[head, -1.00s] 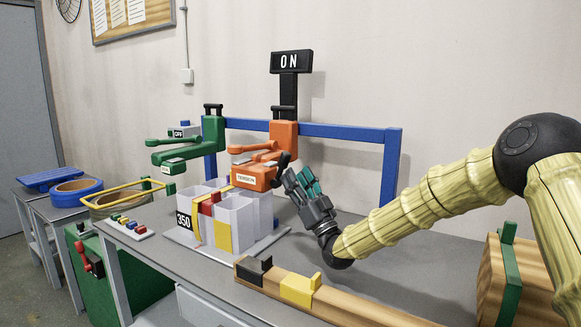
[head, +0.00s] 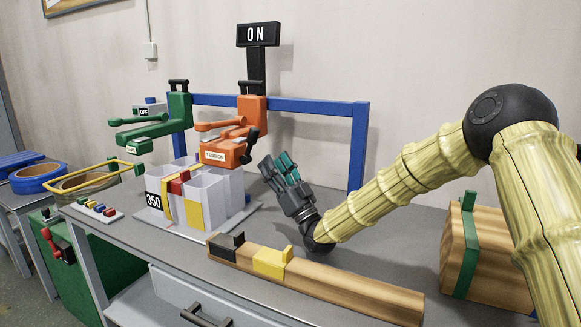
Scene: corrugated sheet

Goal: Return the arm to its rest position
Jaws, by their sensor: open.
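My gripper (head: 283,172) is in the middle of the head view, with its teal-padded fingers pointing up and to the left. It is open and holds nothing that I can see. It is to the right of the orange tool head (head: 225,150) and apart from it. My arm, pale yellow and ribbed with black joints, reaches in from the right side. The corrugated white block (head: 208,200) stands on the grey bench (head: 330,215), left of the gripper, with yellow and red strips on it.
A wooden beam (head: 350,290) with black and yellow blocks lies along the bench front. A strapped wooden crate (head: 485,255) stands at right. Bare bench lies around my wrist.

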